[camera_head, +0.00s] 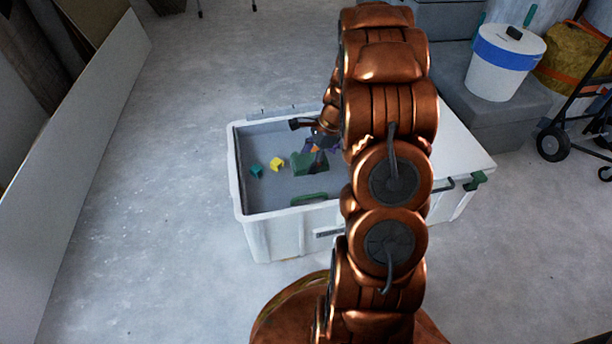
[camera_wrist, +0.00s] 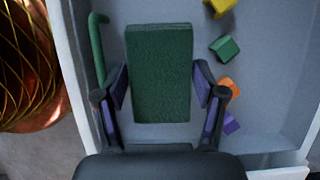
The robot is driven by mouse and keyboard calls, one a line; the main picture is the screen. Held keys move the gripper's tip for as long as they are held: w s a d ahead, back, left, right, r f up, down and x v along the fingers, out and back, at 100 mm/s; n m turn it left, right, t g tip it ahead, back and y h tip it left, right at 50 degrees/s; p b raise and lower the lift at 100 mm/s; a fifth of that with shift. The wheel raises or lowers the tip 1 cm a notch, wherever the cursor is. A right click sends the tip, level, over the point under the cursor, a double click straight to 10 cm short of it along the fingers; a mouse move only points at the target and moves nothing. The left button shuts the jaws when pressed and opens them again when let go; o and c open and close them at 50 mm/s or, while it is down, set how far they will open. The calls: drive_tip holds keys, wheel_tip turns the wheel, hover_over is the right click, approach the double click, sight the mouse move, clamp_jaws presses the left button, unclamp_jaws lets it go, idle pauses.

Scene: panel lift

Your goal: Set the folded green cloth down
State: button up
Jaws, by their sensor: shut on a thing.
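The folded green cloth (camera_wrist: 160,60) is a dark green rectangular block in the wrist view. My gripper (camera_wrist: 160,90) is shut on it, with one purple-padded finger at each long side. In the head view the cloth (camera_head: 303,165) shows inside the white crate (camera_head: 285,238), partly hidden by my gripper (camera_head: 318,145) and arm. I cannot tell whether the cloth touches the crate's grey floor.
A teal block (camera_head: 256,170) and a yellow block (camera_head: 277,164) lie in the crate left of the cloth. The wrist view also shows an orange block (camera_wrist: 229,86) and a purple block (camera_wrist: 230,122). A green handle (camera_wrist: 97,50) runs along the crate wall.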

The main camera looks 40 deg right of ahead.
sight(305, 183)
wheel_tip(305, 183, down, 8)
drive_tip(key=b, duration=0.2)
drive_tip(key=shift+r+b, duration=0.2)
drive_tip(key=shift+b, duration=0.2)
drive_tip(key=o, duration=1)
